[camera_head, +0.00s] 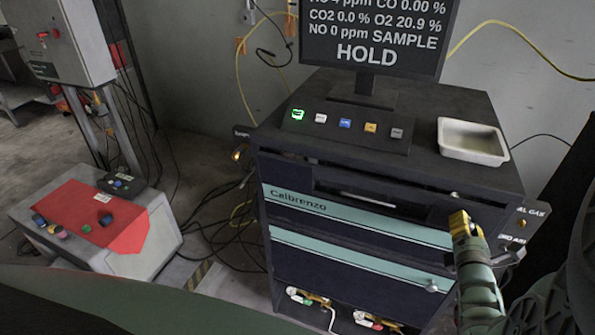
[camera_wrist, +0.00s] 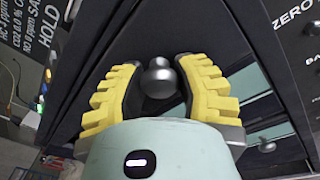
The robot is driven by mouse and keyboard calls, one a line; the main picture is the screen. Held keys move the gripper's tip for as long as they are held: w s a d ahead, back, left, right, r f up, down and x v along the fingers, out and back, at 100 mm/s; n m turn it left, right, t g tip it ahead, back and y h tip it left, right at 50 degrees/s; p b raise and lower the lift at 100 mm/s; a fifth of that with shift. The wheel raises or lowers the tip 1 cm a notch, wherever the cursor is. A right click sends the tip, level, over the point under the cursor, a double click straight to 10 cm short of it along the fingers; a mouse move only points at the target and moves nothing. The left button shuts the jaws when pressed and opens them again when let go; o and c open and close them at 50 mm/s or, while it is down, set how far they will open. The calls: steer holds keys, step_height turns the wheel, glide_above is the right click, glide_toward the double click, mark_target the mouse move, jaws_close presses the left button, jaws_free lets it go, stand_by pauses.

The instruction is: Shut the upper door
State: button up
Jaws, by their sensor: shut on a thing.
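The dark cabinet (camera_head: 360,270) has an upper door (camera_head: 350,222) with a teal strip lettered "Calbrenzo". The left part of this strip looks close to flush with the front; how far the door stands open at its right end I cannot tell. My gripper (camera_head: 461,225) is at the right end of the upper door. In the wrist view, its yellow-padded fingers (camera_wrist: 160,88) are shut on a round metal knob (camera_wrist: 159,78) on a dark panel. In the head view my gripper hides this knob.
A lower door (camera_head: 340,275) with its own knob (camera_head: 432,286) sits below. A monitor (camera_head: 370,40), a button panel (camera_head: 345,125) and a white tray (camera_head: 472,142) stand on top. Gas fittings (camera_head: 515,250) stick out at the right side. Cables lie left of the cabinet.

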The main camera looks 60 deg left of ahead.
jaws_close()
steer(key=shift+w+a+r, duration=0.2)
steer(key=shift+w+a, duration=0.25)
steer(key=shift+w+a+g+h+p, duration=0.3)
steer(key=shift+w+g+h+p, duration=0.1)
steer(key=shift+w+g, duration=0.1)
steer(key=shift+w+f, duration=0.1)
steer(key=o, duration=0.8)
jaws_free()
steer(key=shift+o, duration=0.2)
